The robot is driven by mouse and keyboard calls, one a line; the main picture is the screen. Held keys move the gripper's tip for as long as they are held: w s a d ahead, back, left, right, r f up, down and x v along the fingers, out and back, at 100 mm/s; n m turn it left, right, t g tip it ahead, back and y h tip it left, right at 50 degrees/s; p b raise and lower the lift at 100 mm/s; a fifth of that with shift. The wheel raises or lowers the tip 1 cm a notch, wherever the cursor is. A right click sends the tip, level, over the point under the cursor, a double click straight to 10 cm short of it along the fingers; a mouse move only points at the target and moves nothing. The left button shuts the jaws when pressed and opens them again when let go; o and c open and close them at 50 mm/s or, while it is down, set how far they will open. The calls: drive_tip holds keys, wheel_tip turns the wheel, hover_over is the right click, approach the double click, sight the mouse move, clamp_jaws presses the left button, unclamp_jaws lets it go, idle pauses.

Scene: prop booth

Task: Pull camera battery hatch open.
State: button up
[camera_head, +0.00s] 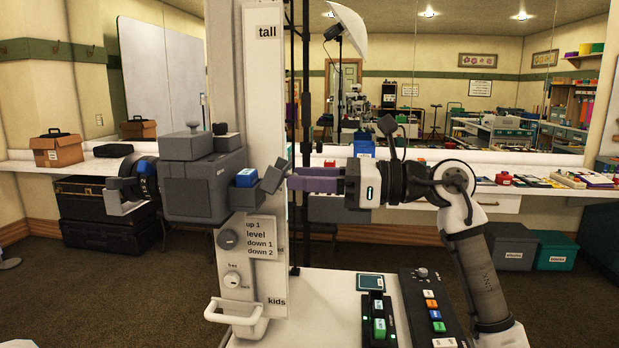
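The grey camera (192,188) is mounted beside the tall white column, its lens to the left. At its right side a blue battery (247,177) shows in a grey bay. The grey battery hatch (272,178) stands out from the camera's right side, tilted, with the blue battery visible behind it. My gripper (290,181) is just right of the hatch, its purple fingers pointing left at the hatch's outer edge. The fingers overlap in this view, so I cannot tell their gap or whether they touch the hatch.
The white column (265,100) stands close behind the hatch. Below are a knob (228,239), a lock dial (232,279) and a white handle (237,318). A black button panel (430,310) and a charger with a green battery (379,327) are on the white counter at lower right.

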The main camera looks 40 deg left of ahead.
sight(289, 165)
clamp_jaws()
drive_tip(key=r+h+p, duration=0.1)
drive_tip(key=r+p, duration=0.1)
drive_tip(key=shift+a+t+p, duration=0.1)
drive_tip(key=shift+t+p, duration=0.25)
drive_tip(key=shift+t, duration=0.05)
drive_tip(key=shift+s+a+r+t+h+p, duration=0.2)
drive_tip(key=shift+r+t+h+p, duration=0.25)
drive_tip(key=shift+h+p, duration=0.6)
drive_tip(key=shift+s+a+t+h+p, duration=0.15)
drive_tip(key=shift+t+h+p, duration=0.1)
drive_tip(key=shift+h+p, duration=0.3)
